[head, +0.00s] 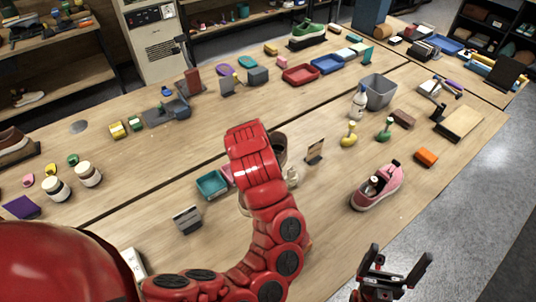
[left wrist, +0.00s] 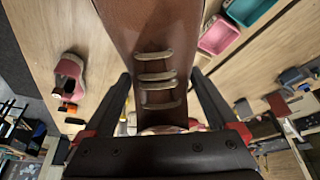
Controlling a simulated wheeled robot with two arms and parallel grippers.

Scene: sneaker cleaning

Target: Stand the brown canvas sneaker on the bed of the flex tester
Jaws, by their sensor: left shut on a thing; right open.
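The brown canvas sneaker (left wrist: 150,35) fills the upper middle of the left wrist view, with its laces facing the camera. My left gripper (left wrist: 161,77) is shut on it, one dark finger on each side. In the head view my red left arm covers that gripper and most of the shoe; a dark brown edge (head: 280,147) shows beside the arm. A small grey-blue device (head: 170,108) on the table's left half may be the flex tester; I cannot tell its bed clearly. My right gripper (head: 391,270) is open and empty, off the table's front edge.
A pink sneaker (head: 378,187) stands right of my left arm. Two jars (head: 72,182) stand at the left. Bare wood lies at the front middle.

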